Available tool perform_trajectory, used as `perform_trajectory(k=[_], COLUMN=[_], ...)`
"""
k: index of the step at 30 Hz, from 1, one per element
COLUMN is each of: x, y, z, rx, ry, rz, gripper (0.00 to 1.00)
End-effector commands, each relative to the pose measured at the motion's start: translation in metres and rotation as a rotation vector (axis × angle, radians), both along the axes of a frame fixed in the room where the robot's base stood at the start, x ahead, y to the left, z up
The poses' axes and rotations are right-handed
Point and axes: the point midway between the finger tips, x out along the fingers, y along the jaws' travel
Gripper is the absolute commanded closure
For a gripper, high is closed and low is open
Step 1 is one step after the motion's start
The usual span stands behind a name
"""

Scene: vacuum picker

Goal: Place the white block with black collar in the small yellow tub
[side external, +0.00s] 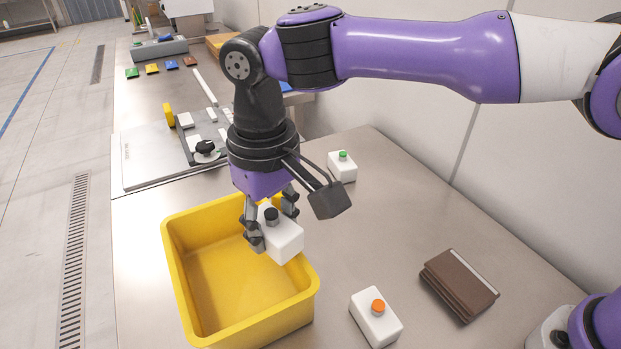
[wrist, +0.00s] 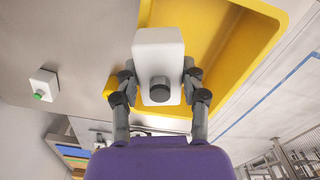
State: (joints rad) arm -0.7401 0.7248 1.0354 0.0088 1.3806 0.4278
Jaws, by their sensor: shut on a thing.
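My gripper (side external: 268,222) is shut on a white block with a black collar (side external: 283,239). The wrist view also shows the block (wrist: 158,52) between the two fingers (wrist: 160,85), its black knob facing the camera. In the side view the block is over the right part of the yellow tub (side external: 188,262), near its back right rim. The tub's inside floor looks empty where it shows. The block hides part of the tub's rim and wall. In the wrist view the tub (wrist: 262,40) lies behind and to the right of the block.
A white block with an orange knob (side external: 376,322) stands right of the tub. One with a green knob (side external: 342,168) stands behind my gripper. A brown folded stack (side external: 458,285) lies at the right. A grey panel with small parts (side external: 150,160) lies behind the tub.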

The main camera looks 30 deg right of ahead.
Motion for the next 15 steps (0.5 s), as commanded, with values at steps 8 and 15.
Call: perform_trajectory(k=[8, 15], x=[-0.002, -0.002], y=[0.021, 0.022], z=[-0.026, -0.064], rx=[-0.004, 0.0], ry=[0.004, 0.001], rz=[0.092, 0.091], gripper=[0.96, 0.96])
